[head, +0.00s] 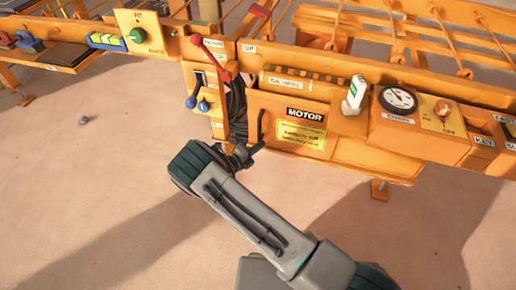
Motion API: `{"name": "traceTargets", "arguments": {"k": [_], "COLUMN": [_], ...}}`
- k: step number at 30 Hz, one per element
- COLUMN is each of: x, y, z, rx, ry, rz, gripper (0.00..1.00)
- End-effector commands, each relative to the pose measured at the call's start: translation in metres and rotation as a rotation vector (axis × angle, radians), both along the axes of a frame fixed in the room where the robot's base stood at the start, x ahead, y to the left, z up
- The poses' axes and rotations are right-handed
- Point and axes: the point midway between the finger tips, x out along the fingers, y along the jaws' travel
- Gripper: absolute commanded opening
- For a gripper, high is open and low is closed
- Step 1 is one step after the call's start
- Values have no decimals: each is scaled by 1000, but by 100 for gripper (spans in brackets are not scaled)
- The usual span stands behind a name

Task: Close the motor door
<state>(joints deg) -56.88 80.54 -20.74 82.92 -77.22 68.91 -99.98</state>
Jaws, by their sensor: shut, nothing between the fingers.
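The motor door (340,135) is an orange panel on the front of the orange press, with a black MOTOR label and a yellow notice. Its black upright handle (261,125) is near its left edge. A dark opening (237,105) with black parts inside shows left of that edge, so the door looks partly open. My gripper (254,150) is shut and empty, just below the handle at the door's lower left corner. I cannot tell whether it touches the door. My arm reaches up from the bottom right and hides some floor.
Left of the opening are red-knobbed levers (222,75) and blue-knobbed levers (203,105). A green-white box (354,94) and a pressure gauge (398,99) sit right of the door.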

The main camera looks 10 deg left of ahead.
Motion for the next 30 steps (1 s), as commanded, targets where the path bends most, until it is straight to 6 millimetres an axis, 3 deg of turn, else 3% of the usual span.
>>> {"name": "traceTargets", "arguments": {"k": [8, 15, 21, 30], "x": [-2, -12, -48, -80], "y": [2, -43, -4, 22], "z": [0, -4, -1, -1], "rx": [3, -3, 2, 1], "ry": [1, 4, 2, 1], "rz": [12, -6, -3, -8], "gripper": [0, 0, 0, 0]}}
